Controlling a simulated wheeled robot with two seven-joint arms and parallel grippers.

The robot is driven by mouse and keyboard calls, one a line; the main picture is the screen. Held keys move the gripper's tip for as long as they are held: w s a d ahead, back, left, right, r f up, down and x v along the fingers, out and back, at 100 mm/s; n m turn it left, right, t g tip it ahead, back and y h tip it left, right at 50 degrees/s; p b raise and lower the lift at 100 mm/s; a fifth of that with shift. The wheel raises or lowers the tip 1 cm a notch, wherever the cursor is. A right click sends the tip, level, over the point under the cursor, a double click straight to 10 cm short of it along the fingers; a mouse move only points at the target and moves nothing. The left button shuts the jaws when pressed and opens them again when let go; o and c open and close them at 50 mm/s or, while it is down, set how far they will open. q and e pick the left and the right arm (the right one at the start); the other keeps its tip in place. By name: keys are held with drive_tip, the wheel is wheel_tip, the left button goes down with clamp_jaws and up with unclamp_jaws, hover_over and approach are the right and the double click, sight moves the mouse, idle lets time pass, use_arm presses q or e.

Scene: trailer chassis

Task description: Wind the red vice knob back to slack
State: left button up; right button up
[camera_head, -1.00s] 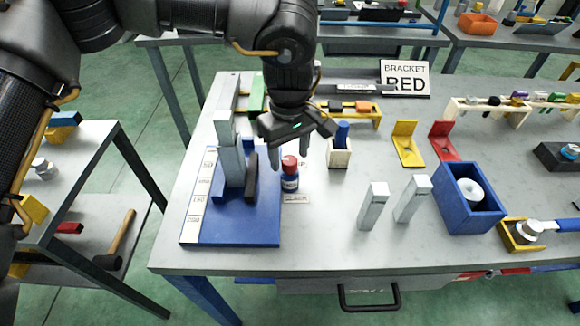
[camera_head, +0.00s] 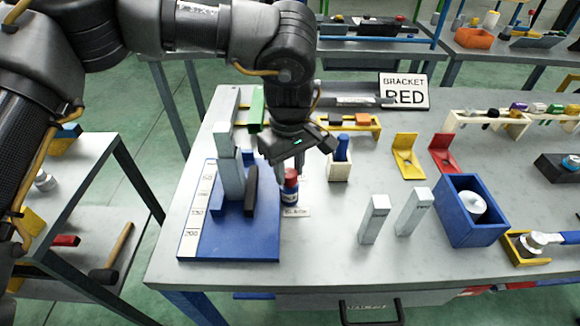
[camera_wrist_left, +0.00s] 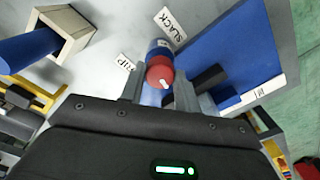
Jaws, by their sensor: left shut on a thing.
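The red vice knob (camera_head: 291,175) sits on top of a small upright blue body (camera_head: 290,196), beside the blue base plate (camera_head: 235,240). In the left wrist view the knob (camera_wrist_left: 159,72) lies between the fingers and carries a short white mark on the side facing the palm. My left gripper (camera_head: 290,165) points down and is shut on the knob; its fingers partly hide the knob's top. The SLACK label (camera_wrist_left: 175,25) lies beside the blue body, and a second label (camera_wrist_left: 125,64), apparently GRIP, lies on the other side. My right gripper is out of view.
A grey upright block (camera_head: 231,175) and a black bar (camera_head: 251,188) stand on the plate just left of the knob. A cream holder (camera_head: 339,168) with a blue peg is to the right. Two grey posts (camera_head: 374,220) stand further right. The table front is clear.

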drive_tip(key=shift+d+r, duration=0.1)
use_arm(q)
drive_tip(key=shift+n, duration=0.8)
drive_tip(key=n+p, duration=0.1)
drive_tip(key=n, duration=0.1)
drive_tip(key=shift+n, duration=0.3)
drive_tip(key=n, duration=0.3)
drive_tip(key=shift+n, duration=0.3)
drive_tip(key=n, duration=0.2)
drive_tip(key=shift+n, duration=0.4)
drive_tip(key=n+p, duration=0.1)
drive_tip(key=n, duration=0.7)
drive_tip(key=shift+n, duration=0.6)
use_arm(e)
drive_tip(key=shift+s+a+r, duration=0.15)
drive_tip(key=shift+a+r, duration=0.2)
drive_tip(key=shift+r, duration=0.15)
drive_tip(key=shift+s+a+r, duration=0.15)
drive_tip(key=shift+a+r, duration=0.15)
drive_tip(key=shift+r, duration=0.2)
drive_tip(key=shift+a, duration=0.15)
